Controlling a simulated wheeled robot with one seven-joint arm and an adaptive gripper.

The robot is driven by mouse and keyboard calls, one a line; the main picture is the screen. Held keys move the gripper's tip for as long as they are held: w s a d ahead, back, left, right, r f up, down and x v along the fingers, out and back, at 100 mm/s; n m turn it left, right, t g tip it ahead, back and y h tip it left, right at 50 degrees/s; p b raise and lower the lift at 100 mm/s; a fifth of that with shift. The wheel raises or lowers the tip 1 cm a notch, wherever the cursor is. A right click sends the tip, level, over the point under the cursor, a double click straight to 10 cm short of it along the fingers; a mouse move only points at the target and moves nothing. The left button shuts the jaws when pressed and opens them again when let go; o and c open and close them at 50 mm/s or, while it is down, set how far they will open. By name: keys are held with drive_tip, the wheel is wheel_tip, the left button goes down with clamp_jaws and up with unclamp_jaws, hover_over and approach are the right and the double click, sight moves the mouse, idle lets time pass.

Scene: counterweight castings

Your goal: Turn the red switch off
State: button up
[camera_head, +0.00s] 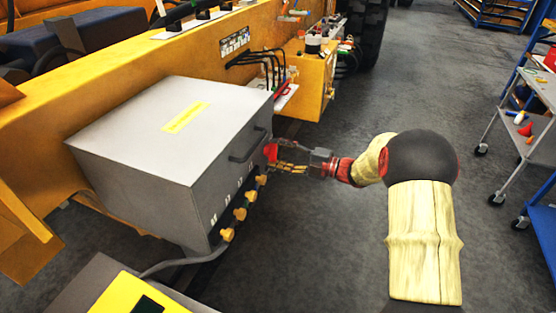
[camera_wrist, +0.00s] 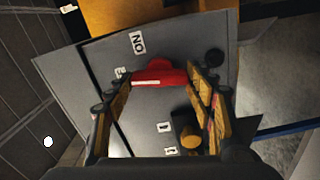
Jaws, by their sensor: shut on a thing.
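The red switch (camera_head: 271,151) is on the front face of the grey metal box (camera_head: 150,110), at its right end. In the wrist view the red switch (camera_wrist: 162,73) is a red handle lying across the picture, between my fingertips. My gripper (camera_head: 276,161) reaches the box from the right and is shut on the switch. In the wrist view my gripper (camera_wrist: 160,80) has one finger at each end of the handle. An "ON" label (camera_wrist: 138,43) shows beside the switch, turned in the picture. A second label by the left finger is partly hidden.
Several yellow knobs (camera_head: 240,214) stick out below the switch along the box front. A black handle (camera_head: 248,146) is above them. An orange box with cables (camera_head: 313,85) stands behind. A grey cart (camera_head: 515,135) is at the right. The floor between is clear.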

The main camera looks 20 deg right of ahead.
drive_tip(key=shift+f+n+b, duration=0.15)
drive_tip(key=shift+n+b, duration=0.55)
drive_tip(key=shift+n, duration=0.4)
drive_tip(key=o, duration=1.2)
drive_tip(key=shift+c, duration=0.2)
drive_tip(key=v, duration=1.2)
